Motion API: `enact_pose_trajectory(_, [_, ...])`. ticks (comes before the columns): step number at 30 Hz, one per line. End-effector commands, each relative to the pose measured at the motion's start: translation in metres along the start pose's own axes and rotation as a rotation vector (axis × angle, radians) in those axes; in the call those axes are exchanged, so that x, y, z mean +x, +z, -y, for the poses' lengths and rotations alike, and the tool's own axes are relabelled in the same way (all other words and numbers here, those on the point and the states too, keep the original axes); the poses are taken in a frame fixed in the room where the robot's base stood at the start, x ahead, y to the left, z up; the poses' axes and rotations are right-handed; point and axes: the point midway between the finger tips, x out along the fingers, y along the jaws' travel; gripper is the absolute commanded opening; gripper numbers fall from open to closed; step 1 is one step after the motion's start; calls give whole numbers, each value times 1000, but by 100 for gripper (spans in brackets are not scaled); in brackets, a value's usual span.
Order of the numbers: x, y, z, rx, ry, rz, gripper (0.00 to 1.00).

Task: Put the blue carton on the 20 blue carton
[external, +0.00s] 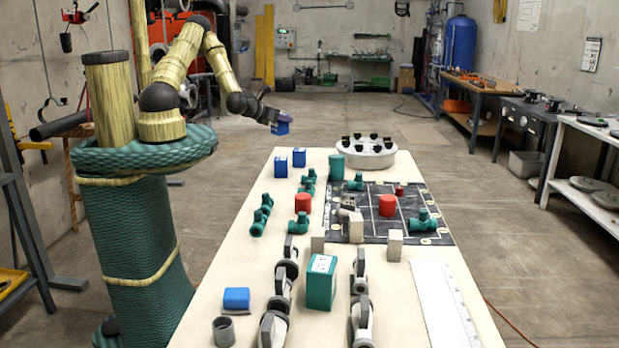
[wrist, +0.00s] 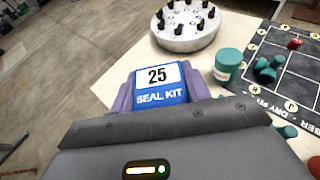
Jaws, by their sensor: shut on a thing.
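My gripper (external: 272,119) is shut on a blue carton (external: 281,129), held in the air off the table's far left corner. In the wrist view my gripper's purple fingers (wrist: 162,88) grip both sides of this carton (wrist: 160,84), whose label reads 25 SEAL KIT. Two more blue cartons stand upright at the table's far left: a nearer one (external: 280,168) and a farther one (external: 299,158). Their numbers are too small to read, so I cannot tell which is 20. Neither shows in the wrist view.
The pale table (external: 255,262) carries a white round stand with black knobs (external: 363,152), green fittings, red caps and a dark marked mat (external: 428,205). A green cylinder (external: 336,167) stands near the cartons. A blue block (external: 236,299) lies near the front left.

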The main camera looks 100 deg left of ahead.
Motion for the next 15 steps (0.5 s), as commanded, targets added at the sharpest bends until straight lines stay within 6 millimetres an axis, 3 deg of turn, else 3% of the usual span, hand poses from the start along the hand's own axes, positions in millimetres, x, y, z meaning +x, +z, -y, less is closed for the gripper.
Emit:
enact_pose_trajectory(9, [17, -42, 1, -2, -2, -5, 24])
enact_pose_trajectory(15, [22, -52, 0, 1, -1, 0, 24])
